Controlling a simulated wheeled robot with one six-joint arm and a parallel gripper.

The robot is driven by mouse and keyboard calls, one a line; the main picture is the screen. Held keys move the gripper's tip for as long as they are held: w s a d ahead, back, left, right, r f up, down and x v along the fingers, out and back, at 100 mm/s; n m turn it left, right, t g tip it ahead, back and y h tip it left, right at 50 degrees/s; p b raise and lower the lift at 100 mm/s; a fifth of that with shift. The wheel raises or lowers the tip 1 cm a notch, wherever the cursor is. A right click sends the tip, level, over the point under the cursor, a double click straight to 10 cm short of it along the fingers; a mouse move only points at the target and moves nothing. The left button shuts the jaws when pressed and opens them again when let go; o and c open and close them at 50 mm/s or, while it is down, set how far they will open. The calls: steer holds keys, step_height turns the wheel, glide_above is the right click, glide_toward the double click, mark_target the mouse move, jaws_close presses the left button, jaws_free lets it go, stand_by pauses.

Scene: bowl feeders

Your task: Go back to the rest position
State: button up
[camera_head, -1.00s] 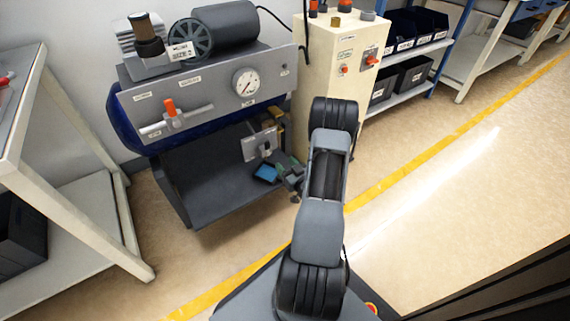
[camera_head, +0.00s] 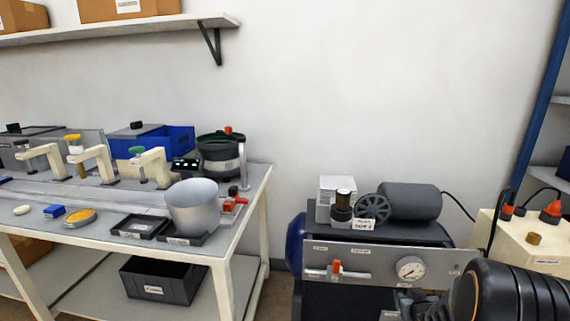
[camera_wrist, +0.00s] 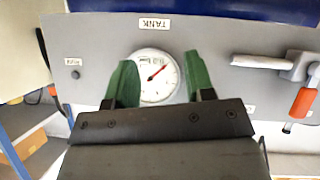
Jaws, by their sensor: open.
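My gripper (camera_wrist: 158,82) shows in the wrist view with its two green fingers apart and nothing between them. It faces the grey front panel (camera_wrist: 220,25) of the compressor. The round white pressure gauge (camera_wrist: 156,76) appears between the fingers, beyond them; I cannot tell the exact distance. In the head view, the same gauge (camera_head: 410,269) sits on the panel at the lower right. My arm enters at the bottom right corner there, and the gripper itself is mostly hidden behind it.
An orange-handled valve (camera_head: 337,270) juts from the panel. A cream cabinet (camera_head: 530,245) stands close right of the compressor. A workbench (camera_head: 240,215) with a metal bowl (camera_head: 193,205), trays and clamps is at the left. The wall above the compressor is bare.

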steer(key=s+a+r+g+p, duration=0.2)
steer(key=a+r+p, duration=0.25)
steer(key=r, duration=0.55)
steer(key=s+a+r+g+p, duration=0.1)
steer(key=s+a+r+p, duration=0.3)
steer(key=r, duration=0.5)
steer(key=s+a+r+g+y+p, duration=0.3)
steer(key=s+a+r+p, duration=0.7)
steer(key=r, duration=0.4)
steer(key=shift+s+a+r+g, duration=0.2)
steer(key=shift+s+a+g, duration=0.6)
steer(key=shift+s, duration=0.1)
